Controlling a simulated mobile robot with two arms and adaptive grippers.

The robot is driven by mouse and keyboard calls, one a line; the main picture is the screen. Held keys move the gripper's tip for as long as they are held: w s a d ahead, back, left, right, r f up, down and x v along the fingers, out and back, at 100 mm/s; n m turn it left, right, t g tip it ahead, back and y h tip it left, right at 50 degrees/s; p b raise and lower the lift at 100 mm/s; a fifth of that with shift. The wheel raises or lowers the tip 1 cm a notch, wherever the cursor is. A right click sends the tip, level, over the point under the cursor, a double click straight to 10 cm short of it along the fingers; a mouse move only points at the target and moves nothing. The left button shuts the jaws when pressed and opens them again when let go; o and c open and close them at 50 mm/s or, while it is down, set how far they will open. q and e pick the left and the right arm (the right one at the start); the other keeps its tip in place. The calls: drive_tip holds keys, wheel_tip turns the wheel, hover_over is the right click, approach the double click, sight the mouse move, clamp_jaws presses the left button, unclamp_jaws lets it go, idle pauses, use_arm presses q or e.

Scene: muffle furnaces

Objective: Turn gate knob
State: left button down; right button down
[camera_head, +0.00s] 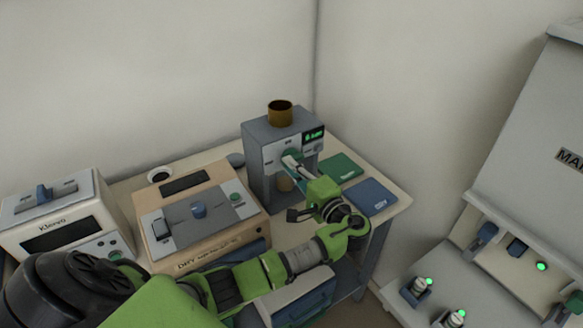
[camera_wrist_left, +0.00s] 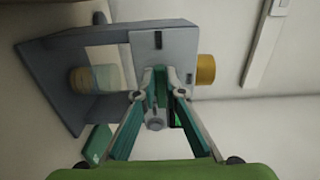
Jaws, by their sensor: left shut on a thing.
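The grey machine (camera_head: 258,150) stands in the back corner of the table, with knobs on its front panel and a display at its upper right. My left gripper (camera_head: 291,161) reaches to this front panel. In the left wrist view the gripper (camera_wrist_left: 161,76) has its teal fingertips closed together against the panel. The gate knob they are shut on is mostly hidden by the fingertips. A round grey knob (camera_wrist_left: 155,124) shows between the finger links, apart from the fingertips. My right gripper is not in view.
A brown cup (camera_head: 280,113) sits on top of the machine, and another vessel (camera_wrist_left: 92,79) is in its lower bay. A beige furnace (camera_head: 163,259) stands to the left. Green (camera_head: 341,167) and blue (camera_head: 371,197) pads lie to the right.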

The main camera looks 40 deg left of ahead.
use_arm(q)
drive_tip(key=shift+f, duration=0.1)
drive_tip(key=c, duration=2.1)
unclamp_jaws()
drive_tip(key=v, duration=1.2)
